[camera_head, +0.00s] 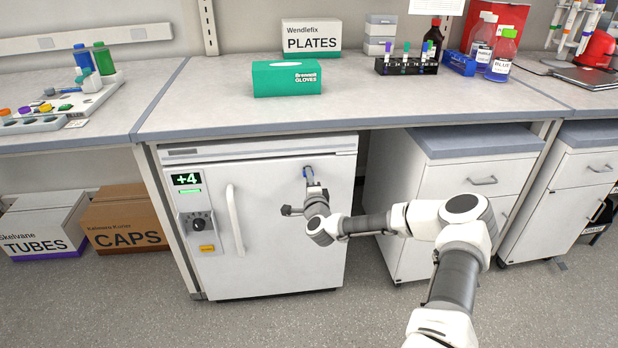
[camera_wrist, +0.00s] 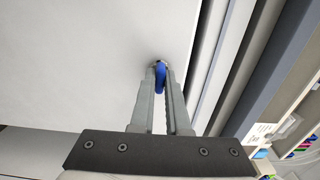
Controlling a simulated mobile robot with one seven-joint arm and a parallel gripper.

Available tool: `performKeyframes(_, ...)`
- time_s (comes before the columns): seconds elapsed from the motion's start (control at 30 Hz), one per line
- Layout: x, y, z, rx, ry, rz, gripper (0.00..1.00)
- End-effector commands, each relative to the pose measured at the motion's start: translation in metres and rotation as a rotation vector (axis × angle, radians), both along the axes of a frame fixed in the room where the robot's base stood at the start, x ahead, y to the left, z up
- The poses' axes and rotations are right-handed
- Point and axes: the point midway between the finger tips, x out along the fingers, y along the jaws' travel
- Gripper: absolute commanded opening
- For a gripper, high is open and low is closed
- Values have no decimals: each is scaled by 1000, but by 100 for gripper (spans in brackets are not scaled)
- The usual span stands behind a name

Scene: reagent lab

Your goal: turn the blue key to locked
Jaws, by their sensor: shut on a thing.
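The blue key (camera_wrist: 160,77) sits in a lock on the white door of the under-bench fridge (camera_head: 270,240). My gripper (camera_head: 309,179) is in front of the door at the key. In the wrist view my gripper (camera_wrist: 162,80) has one finger on each side of the key's blue head, shut on it. The lock's face is mostly hidden behind the key and fingers, and I cannot read any lock marking.
The fridge has a vertical handle (camera_head: 235,220) and a panel with a dark knob (camera_head: 198,224) and a display (camera_head: 186,179) reading +4. The bench top (camera_head: 220,115) overhangs the fridge. A white drawer cabinet (camera_head: 460,185) stands to the right, with a gap between.

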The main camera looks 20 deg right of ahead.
Motion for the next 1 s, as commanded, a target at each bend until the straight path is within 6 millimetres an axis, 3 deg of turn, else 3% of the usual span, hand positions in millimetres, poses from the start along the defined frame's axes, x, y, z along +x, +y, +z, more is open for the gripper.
performKeyframes(0.37,0,1,1,-89,24,2,0)
performKeyframes(1.0,0,1,0,-631,178,1,0)
